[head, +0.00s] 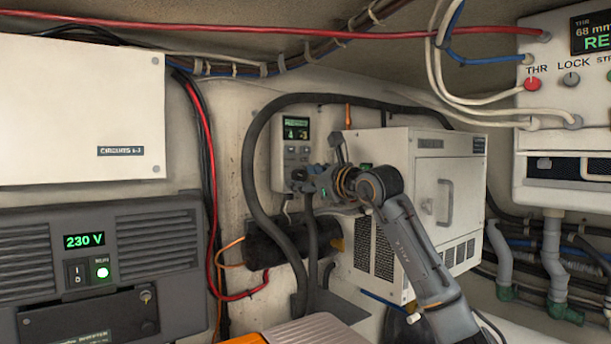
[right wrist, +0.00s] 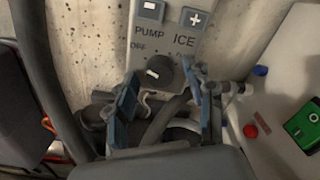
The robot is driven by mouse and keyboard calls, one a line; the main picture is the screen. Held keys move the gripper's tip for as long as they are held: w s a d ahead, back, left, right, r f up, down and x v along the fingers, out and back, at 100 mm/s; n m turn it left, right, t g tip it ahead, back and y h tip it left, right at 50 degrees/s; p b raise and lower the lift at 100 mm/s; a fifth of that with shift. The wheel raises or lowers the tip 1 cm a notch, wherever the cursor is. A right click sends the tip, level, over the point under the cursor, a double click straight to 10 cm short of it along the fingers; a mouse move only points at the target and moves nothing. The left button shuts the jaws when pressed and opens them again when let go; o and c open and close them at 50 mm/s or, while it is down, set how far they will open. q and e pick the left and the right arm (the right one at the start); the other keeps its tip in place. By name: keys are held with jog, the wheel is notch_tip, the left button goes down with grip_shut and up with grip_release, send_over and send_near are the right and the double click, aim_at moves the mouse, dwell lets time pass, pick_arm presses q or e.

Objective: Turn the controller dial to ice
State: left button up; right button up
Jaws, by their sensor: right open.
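The controller (head: 291,140) is a grey panel on the back wall with a small lit display and several buttons. In the right wrist view its lower part shows the labels PUMP, OFF and ICE, with another label at right partly hidden. Its dial (right wrist: 160,72) is a black round knob with a white mark on its left side, on the OFF side. My right gripper (head: 306,180) is at the controller's lower end. In the right wrist view its open blue-grey fingers stand on either side of the dial; contact cannot be told. My left gripper is out of view.
A thick black hose (head: 252,150) loops around the controller. A white cabinet (head: 440,195) with a door handle stands close at right. An inverter (head: 110,265) is at lower left. Cables hang between it and the controller.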

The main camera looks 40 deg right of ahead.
grip_shut()
dwell(0.3)
jog(key=m, duration=0.4)
jog(key=shift+m+b, duration=0.35)
jog(key=shift+m, duration=0.05)
jog(key=m, duration=0.4)
jog(key=shift+a+m+b, duration=0.1)
jog(key=shift+m+b, duration=0.2)
jog(key=shift+b, duration=0.05)
jog(key=m, duration=0.4)
jog(key=shift+m+b, duration=0.45)
jog(key=shift+m, duration=1.65)
